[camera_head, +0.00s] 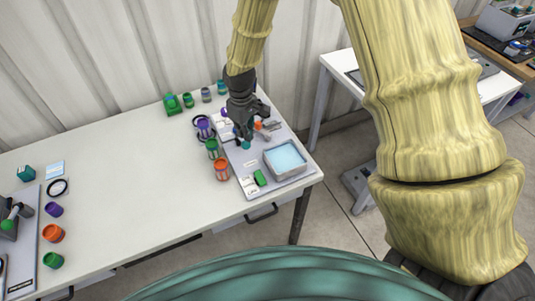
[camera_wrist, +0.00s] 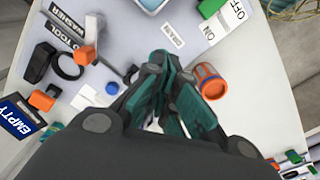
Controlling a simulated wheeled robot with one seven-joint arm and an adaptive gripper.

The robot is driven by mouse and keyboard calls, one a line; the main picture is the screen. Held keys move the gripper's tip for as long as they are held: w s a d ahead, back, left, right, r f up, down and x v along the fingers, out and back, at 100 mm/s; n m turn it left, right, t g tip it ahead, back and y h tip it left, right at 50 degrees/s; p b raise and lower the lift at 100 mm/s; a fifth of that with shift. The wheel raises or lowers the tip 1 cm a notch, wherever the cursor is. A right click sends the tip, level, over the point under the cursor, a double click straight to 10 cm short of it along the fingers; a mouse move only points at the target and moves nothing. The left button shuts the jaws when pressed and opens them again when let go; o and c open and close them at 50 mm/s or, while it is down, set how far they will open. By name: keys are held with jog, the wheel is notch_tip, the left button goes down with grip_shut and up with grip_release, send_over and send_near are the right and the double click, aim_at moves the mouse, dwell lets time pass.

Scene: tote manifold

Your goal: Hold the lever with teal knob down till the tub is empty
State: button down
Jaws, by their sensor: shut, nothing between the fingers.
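The grey tub (camera_head: 285,160) stands at the right end of the table with a pale blue surface inside; its edge also shows at the top of the wrist view (camera_wrist: 152,4). My gripper (camera_head: 245,141) is shut and empty, pointing down just left of the tub. In the wrist view its teal fingers (camera_wrist: 174,78) come together near a DRAIN label (camera_wrist: 173,35). A teal spot shows at the fingertips in the head view; I cannot tell knob from fingertip there. The teal-knobbed lever is not clearly visible, nor is contact with it.
An orange knob (camera_head: 258,126) is behind my gripper. An orange jar (camera_head: 222,169) and other coloured jars stand to the left. A green block (camera_head: 260,177) lies in front. An EMPTY sign (camera_wrist: 22,118) shows in the wrist view. The table's middle is clear.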

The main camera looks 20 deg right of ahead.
aim_at(246, 144)
jog(key=shift+f, duration=0.25)
dwell(0.5)
jog(key=shift+f+b, duration=1.3)
jog(key=shift+f, duration=1.45)
jog(key=shift+r, duration=0.15)
dwell(2.6)
jog(key=shift+r+p, duration=2.15)
jog(key=shift+r, duration=0.75)
